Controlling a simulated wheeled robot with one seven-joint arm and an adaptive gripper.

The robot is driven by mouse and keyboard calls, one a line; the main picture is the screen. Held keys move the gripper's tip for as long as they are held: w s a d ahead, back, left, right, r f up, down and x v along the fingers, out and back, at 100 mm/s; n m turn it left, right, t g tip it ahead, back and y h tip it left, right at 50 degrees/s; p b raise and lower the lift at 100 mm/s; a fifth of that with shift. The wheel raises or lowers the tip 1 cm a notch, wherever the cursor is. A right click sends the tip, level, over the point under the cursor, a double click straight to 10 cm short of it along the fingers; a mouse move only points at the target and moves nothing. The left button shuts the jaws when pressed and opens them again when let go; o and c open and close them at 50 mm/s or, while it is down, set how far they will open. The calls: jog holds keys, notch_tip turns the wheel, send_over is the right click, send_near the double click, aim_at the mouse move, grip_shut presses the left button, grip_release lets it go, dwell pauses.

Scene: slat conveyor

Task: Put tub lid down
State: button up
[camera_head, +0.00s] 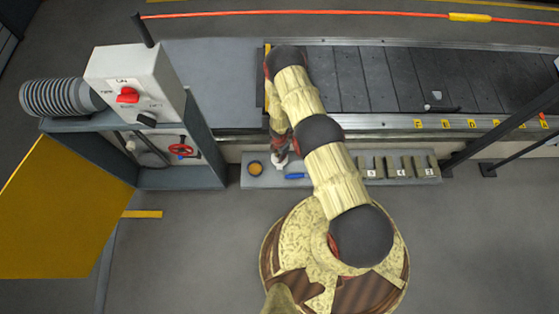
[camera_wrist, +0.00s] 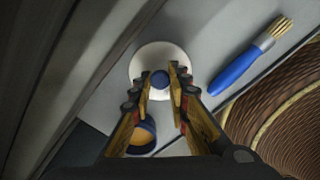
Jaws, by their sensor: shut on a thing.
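My gripper (camera_wrist: 161,75) is shut on the tub lid, with its fingers on either side of the blue knob. The tub lid (camera_wrist: 143,60) is a white disc, seen from above over the grey shelf; I cannot tell whether it touches the shelf. In the head view the lid (camera_head: 281,166) shows as a small white patch below my gripper (camera_head: 280,156). The open tub (camera_head: 255,168), with orange contents, stands on the shelf just left of the lid. In the wrist view the tub (camera_wrist: 142,137) is partly hidden behind my left finger.
A blue-handled brush (camera_wrist: 240,65) lies on the shelf right of the lid. Several numbered blocks (camera_head: 400,168) line the shelf's right part. The conveyor (camera_head: 390,80) runs behind the shelf. A switch box (camera_head: 133,80) and a red valve wheel (camera_head: 181,149) stand left.

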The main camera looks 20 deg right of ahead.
notch_tip(320, 180, down, 2)
jog(key=shift+s+b, duration=0.1)
jog(key=shift+b, duration=0.3)
jog(key=shift+f+p, duration=0.35)
jog(key=shift+f, duration=0.05)
jog(key=shift+f, duration=0.2)
jog(key=o, duration=0.7)
jog(key=shift+c, duration=0.2)
jog(key=shift+r, duration=0.15)
notch_tip(320, 180, up, 6)
jog(key=p, duration=0.4)
jog(key=shift+r, duration=0.25)
jog(key=shift+r+p, duration=0.6)
jog(key=shift+p, duration=0.35)
